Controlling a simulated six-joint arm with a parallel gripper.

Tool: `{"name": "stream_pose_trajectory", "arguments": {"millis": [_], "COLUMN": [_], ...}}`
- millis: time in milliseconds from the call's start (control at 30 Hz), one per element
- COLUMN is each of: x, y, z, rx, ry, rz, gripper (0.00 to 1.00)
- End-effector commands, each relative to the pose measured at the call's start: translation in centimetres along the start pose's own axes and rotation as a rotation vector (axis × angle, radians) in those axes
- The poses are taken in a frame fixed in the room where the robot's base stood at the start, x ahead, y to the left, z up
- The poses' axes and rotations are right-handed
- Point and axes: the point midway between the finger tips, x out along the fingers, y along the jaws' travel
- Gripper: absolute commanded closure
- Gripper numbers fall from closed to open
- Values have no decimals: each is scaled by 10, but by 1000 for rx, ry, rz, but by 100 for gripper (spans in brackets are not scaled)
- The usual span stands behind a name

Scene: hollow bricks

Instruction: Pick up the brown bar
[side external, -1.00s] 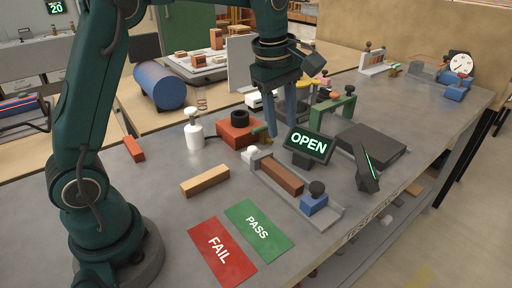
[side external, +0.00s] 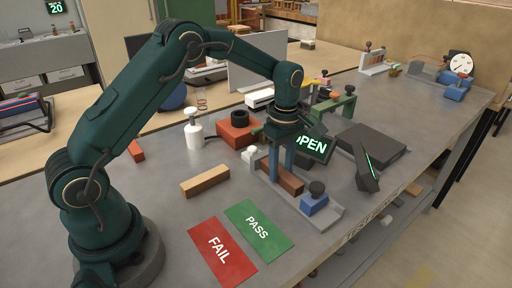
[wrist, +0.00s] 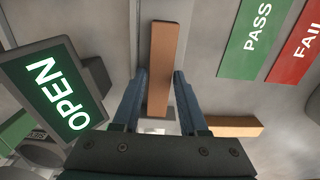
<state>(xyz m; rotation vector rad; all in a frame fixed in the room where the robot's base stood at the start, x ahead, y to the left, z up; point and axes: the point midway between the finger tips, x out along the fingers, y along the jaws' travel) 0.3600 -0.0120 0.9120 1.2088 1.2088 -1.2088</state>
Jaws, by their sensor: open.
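The brown bar (side external: 293,187) lies in a grey fixture (side external: 268,197) with a blue clamp block (side external: 314,204) at its near end. In the wrist view the brown bar (wrist: 160,45) runs up the middle of the picture. My gripper (side external: 281,174) is open and points down at the bar, hiding part of it in the side view. In the wrist view the two fingertips of my gripper (wrist: 160,73) flank the bar, with a small gap visible on each side. Whether the tips are level with the bar is hard to tell.
A lit OPEN sign (side external: 317,146) stands close behind my gripper. A tan wooden bar (side external: 205,182) lies on the bench to the left. Green PASS (side external: 259,230) and red FAIL (side external: 222,251) mats lie in front. A red block with a black ring (side external: 240,128) stands behind.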

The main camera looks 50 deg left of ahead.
Motion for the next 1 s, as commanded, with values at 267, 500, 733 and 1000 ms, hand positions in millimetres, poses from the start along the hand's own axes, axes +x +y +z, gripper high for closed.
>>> {"name": "stream_pose_trajectory", "arguments": {"millis": [267,500,733,1000], "x": [0,-1,-15,-70], "y": [0,0,1,2], "z": [0,0,0,0], "rx": [0,0,0,0], "ry": [0,0,0,1], "rz": [0,1,4,8], "gripper": [96,100,100,100]}}
